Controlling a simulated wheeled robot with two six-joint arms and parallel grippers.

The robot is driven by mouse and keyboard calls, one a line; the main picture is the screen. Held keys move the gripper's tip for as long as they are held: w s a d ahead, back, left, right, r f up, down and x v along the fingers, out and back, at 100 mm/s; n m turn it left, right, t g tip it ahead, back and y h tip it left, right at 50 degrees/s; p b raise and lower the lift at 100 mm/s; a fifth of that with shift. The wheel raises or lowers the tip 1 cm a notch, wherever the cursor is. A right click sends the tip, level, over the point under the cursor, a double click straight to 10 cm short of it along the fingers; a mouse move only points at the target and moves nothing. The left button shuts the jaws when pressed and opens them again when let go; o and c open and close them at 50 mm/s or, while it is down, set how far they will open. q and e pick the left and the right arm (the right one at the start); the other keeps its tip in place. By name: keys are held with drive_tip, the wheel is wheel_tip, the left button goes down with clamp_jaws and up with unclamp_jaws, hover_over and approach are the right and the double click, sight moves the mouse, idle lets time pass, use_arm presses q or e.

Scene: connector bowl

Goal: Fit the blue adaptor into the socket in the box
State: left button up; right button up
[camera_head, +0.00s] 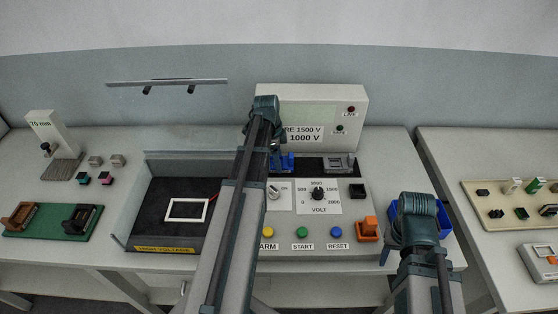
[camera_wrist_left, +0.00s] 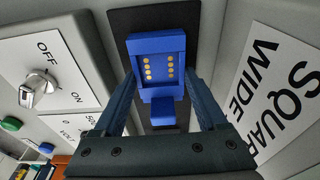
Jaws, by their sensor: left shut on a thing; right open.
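The blue adaptor (camera_wrist_left: 158,68) has a face with several gold contacts and a blue tab below it. It sits between the two fingers of my left gripper (camera_wrist_left: 162,88), which is shut on it, in front of a dark strip (camera_wrist_left: 120,22). In the head view the adaptor (camera_head: 287,163) is partly hidden by my left arm, at the left of the dark recess in the tester box (camera_head: 355,105). The socket is not clearly visible, and I cannot tell whether the adaptor is seated. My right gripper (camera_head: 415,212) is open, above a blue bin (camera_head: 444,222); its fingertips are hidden.
A grey connector (camera_head: 340,164) sits at the right of the recess. A knob (camera_head: 318,194), coloured buttons and an orange block (camera_head: 368,228) are on the front panel. An open black tray (camera_head: 155,205) with a white frame lies left. A second table stands right.

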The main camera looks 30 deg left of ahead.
wheel_tip(320, 180, up, 10)
drive_tip(key=p, duration=0.9)
drive_tip(key=shift+f, duration=0.1)
